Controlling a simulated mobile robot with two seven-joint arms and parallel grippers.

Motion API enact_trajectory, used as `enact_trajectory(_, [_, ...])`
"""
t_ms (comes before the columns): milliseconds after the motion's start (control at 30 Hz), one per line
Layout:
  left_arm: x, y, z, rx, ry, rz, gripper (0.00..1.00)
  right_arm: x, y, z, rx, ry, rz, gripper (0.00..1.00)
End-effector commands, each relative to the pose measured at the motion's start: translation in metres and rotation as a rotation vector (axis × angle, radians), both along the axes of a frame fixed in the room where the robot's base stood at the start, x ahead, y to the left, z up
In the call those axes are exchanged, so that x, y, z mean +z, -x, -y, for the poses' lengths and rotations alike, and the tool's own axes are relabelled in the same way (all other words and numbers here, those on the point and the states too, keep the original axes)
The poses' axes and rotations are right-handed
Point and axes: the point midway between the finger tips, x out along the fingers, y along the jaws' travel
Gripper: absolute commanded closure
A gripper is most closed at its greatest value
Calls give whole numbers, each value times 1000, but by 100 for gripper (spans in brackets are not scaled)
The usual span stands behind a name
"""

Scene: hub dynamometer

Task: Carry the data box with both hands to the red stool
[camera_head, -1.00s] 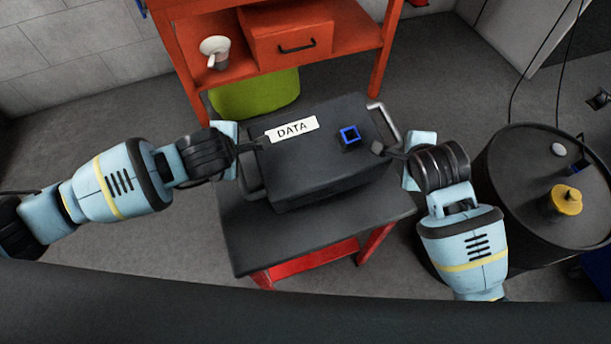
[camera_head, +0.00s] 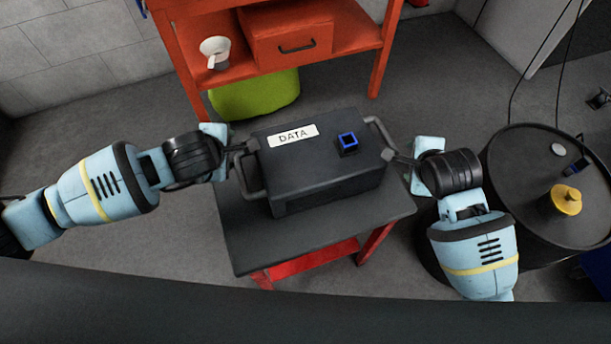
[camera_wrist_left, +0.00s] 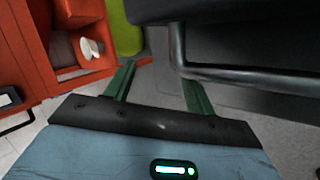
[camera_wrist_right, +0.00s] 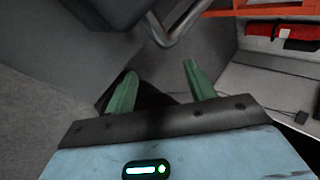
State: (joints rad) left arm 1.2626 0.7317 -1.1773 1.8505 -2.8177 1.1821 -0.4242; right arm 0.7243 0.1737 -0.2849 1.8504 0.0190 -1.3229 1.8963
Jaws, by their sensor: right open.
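The dark data box (camera_head: 320,180) with its white DATA label (camera_head: 293,135) sits on the dark top of the red stool (camera_head: 290,240), toward the back of that top. It has grey side handles, the left one (camera_head: 248,178) and the right one (camera_head: 380,135). My left gripper (camera_head: 243,148) is at the left handle; in the left wrist view its fingers (camera_wrist_left: 160,75) are apart, with the handle bar (camera_wrist_left: 250,75) just beyond them. My right gripper (camera_head: 390,157) is by the right handle; in the right wrist view its fingers (camera_wrist_right: 160,75) are open and empty, with the handle (camera_wrist_right: 165,30) ahead of them.
A red shelf (camera_head: 180,60) with a white cup (camera_head: 214,50) and a red drawer box (camera_head: 285,40) stands behind. A green rounded object (camera_head: 255,97) is beneath it. A black drum (camera_head: 520,210) carrying a yellow part (camera_head: 566,200) stands close to my right arm.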

Motion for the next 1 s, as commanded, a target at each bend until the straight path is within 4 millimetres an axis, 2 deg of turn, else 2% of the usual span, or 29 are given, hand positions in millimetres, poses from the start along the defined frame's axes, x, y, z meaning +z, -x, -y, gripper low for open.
enact_trajectory(67, [-1, 0, -2, 1, -1, -1, 44, 0, 0, 2, -1, 2, -1, 45])
enact_trajectory(233, [-1, 1, -3, 2, -4, -3, 24, -1, 0, 3, -3, 3, -2, 44])
enact_trajectory(400, [-2, 1, -3, 2, -6, -3, 24, -1, 0, 4, -4, 4, -2, 24])
enact_trajectory(1000, [3, 5, -4, 3, -7, -4, 24, -1, 0, 4, -6, 5, -3, 24])
